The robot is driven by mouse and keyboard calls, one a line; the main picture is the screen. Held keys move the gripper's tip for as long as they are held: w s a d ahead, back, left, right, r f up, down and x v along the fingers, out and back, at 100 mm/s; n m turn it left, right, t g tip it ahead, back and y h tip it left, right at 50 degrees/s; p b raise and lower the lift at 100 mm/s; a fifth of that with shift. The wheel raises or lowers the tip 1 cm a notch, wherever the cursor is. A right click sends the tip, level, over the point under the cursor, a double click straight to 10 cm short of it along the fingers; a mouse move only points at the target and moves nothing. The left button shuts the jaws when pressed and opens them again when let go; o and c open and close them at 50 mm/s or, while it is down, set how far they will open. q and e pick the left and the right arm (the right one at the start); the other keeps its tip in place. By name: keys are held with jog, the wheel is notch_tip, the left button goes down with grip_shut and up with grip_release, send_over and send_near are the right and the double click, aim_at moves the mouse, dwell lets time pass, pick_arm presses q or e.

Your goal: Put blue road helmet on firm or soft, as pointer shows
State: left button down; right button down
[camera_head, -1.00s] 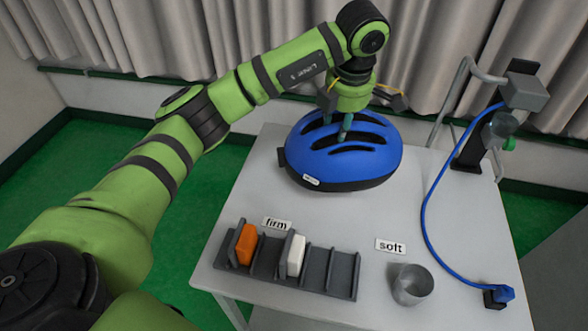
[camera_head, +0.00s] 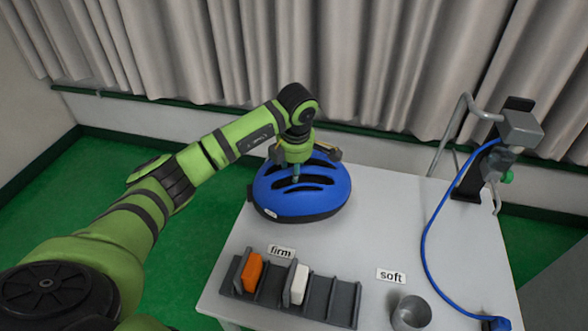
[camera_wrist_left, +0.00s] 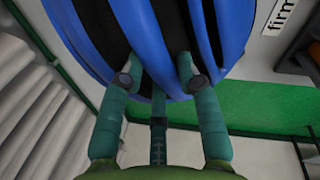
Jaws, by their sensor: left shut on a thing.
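The blue road helmet (camera_head: 322,203) is at the far left of the table, over its left edge. My left gripper (camera_head: 296,176) is shut on it from above, with its fingers at the vent slots. In the left wrist view the fingers (camera_wrist_left: 160,80) reach into the blue ribs of the helmet (camera_wrist_left: 125,30). I cannot tell whether the helmet rests on the table or hangs just above it. The firm label (camera_head: 281,251) lies behind the rack, and the soft label (camera_head: 391,276) lies to its right. I cannot make out a pointer. My right gripper is not in view.
A dark grey rack (camera_head: 318,301) at the front holds an orange block (camera_head: 252,272) and a white block (camera_head: 299,284). A grey cup (camera_head: 411,313) stands to its right. A stand with a blue cable (camera_head: 428,215) is at the right. The table (camera_head: 390,225) is clear in the middle.

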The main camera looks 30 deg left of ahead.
pick_arm(q)
jog(key=shift+f, duration=0.9)
jog(key=shift+f, duration=0.15)
jog(key=c, duration=0.9)
grip_release()
